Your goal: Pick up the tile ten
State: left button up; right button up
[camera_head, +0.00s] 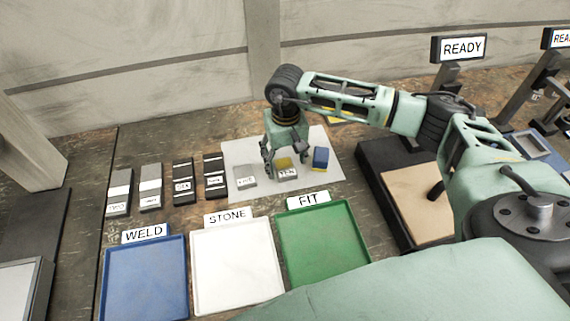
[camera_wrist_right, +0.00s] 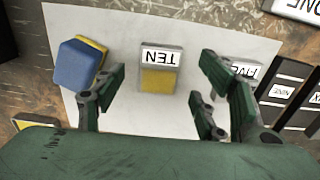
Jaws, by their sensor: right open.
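The tile ten (camera_head: 287,174) is a grey tile with a white "TEN" label and a yellow patch. It lies flat on a white sheet (camera_head: 318,187). In the right wrist view the tile ten (camera_wrist_right: 159,70) is near the top centre. My right gripper (camera_head: 286,161) is over it, pointing down, with its fingers apart. In the right wrist view the open fingers of my right gripper (camera_wrist_right: 160,98) sit to either side of the tile's line, with nothing between them held. My left gripper is not in view.
A blue and yellow block (camera_head: 320,158) lies right of the tile, and the tile five (camera_head: 245,179) lies left. Blue (camera_head: 145,280), white (camera_head: 235,265) and green (camera_head: 320,240) trays are in front. A READY sign (camera_head: 462,48) stands behind right.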

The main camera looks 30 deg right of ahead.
aim_at(286, 168)
notch_tip(286, 168, down, 3)
jog(key=shift+r+p, duration=0.1)
jog(key=shift+p, duration=0.2)
jog(key=c, duration=0.6)
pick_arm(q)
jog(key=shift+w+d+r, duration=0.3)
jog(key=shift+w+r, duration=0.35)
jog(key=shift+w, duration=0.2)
pick_arm(e)
jog(key=shift+w, duration=0.1)
grip_shut()
